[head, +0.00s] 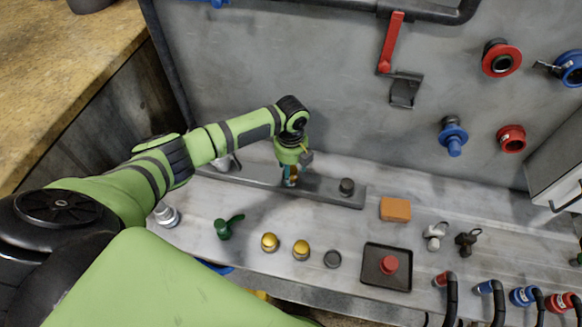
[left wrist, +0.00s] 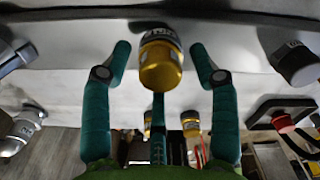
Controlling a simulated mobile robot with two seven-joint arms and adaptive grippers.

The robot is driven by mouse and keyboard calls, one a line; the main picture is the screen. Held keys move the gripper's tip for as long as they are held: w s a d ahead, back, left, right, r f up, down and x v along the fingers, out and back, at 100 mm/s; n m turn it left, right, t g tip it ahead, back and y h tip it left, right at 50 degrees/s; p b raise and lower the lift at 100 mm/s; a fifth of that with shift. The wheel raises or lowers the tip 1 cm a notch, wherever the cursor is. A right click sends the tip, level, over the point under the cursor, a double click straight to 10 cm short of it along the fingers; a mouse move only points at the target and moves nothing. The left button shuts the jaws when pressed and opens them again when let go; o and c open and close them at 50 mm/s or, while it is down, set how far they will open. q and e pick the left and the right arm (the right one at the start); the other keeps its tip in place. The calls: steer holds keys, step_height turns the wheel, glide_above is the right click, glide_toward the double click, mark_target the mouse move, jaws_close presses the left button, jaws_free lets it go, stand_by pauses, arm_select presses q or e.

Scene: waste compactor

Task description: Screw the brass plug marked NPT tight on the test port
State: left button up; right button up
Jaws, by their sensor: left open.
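My left gripper (head: 290,178) points down over the dark strip at the back of the bench. In the left wrist view its teal fingers (left wrist: 160,52) are open, one on each side of a brass plug (left wrist: 161,70) with a dark, lettered band at its far end. Gaps show between both fingers and the plug. The lettering is too small to read surely. The plug sits at the strip, where a port would be hidden beneath it; I cannot tell how far it is seated. In the head view the gripper mostly hides it. My right gripper is not in view.
Two brass-topped plugs (head: 269,242) (head: 301,249) and a dark plug (head: 332,259) stand in front. A dark cylinder (head: 347,187) stands on the strip to the right. Nearby are a green valve (head: 225,228), an orange block (head: 395,209) and a red button (head: 389,264).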

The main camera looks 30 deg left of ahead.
arm_select(q)
steer(key=n, duration=0.9)
steer(key=shift+n, duration=0.4)
jaws_close()
steer(key=m, duration=0.5)
steer(key=m+b, duration=0.1)
steer(key=m, duration=0.2)
steer(key=shift+f+m, duration=0.1)
steer(key=shift+m, duration=1.1)
